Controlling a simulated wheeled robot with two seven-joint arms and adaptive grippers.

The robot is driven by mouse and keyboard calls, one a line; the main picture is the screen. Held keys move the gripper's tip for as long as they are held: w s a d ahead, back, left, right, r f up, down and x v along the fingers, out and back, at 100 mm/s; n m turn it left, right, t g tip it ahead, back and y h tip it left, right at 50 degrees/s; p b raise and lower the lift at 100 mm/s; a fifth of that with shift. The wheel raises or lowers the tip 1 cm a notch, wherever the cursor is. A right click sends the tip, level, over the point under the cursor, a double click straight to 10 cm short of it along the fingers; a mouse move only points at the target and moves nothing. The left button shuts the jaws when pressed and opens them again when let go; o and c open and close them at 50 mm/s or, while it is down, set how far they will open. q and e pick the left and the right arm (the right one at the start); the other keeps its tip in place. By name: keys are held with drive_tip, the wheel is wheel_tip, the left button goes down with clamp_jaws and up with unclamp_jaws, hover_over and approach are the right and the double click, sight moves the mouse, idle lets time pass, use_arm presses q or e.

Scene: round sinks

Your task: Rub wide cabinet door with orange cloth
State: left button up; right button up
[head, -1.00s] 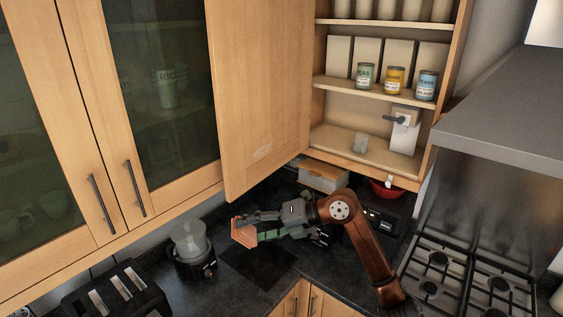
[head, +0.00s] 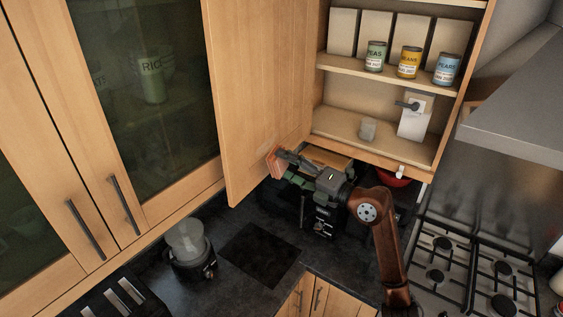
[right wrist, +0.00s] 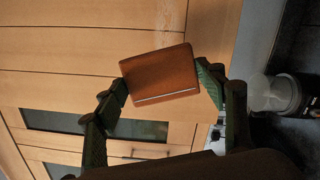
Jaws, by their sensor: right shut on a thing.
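The wide cabinet door (head: 258,80) is a plain light-wood panel that stands swung open in the head view. The orange cloth (head: 273,162) looks like a folded block and overlaps the lower part of the door. It also shows in the right wrist view (right wrist: 160,77), between my fingertips. My right gripper (head: 280,160) is shut on the cloth; its green-padded fingers (right wrist: 165,88) sit on either side of it. I cannot tell whether the cloth touches the door. A pale smear (right wrist: 168,14) shows on the wood in the wrist view. My left gripper is not in view.
The open cabinet holds cans (head: 409,62) and boxes on its shelves. Below are a blender-like appliance (head: 188,250), a toaster (head: 115,300) and a red bowl (head: 392,180). A gas stove (head: 460,260) stands at right under a hood (head: 520,130). Glass-door cabinets (head: 145,100) are at left.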

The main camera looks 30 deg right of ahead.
drive_tip(key=shift+a+r, duration=0.3)
drive_tip(key=shift+a, duration=0.05)
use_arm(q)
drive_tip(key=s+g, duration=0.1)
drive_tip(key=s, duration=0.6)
use_arm(e)
drive_tip(key=x, duration=0.2)
drive_tip(key=shift+w+f, duration=0.25)
drive_tip(key=shift+w, duration=0.1)
drive_tip(key=shift+w+a, duration=0.4)
drive_tip(key=shift+w, duration=0.55)
drive_tip(key=shift+w+a, duration=0.15)
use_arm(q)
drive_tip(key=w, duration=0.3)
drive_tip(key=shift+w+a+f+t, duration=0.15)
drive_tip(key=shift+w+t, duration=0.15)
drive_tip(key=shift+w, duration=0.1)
use_arm(e)
drive_tip(key=shift+w, duration=0.1)
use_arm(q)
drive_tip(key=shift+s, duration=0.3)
use_arm(e)
drive_tip(key=shift+w+a, duration=0.3)
drive_tip(key=shift+w, duration=0.15)
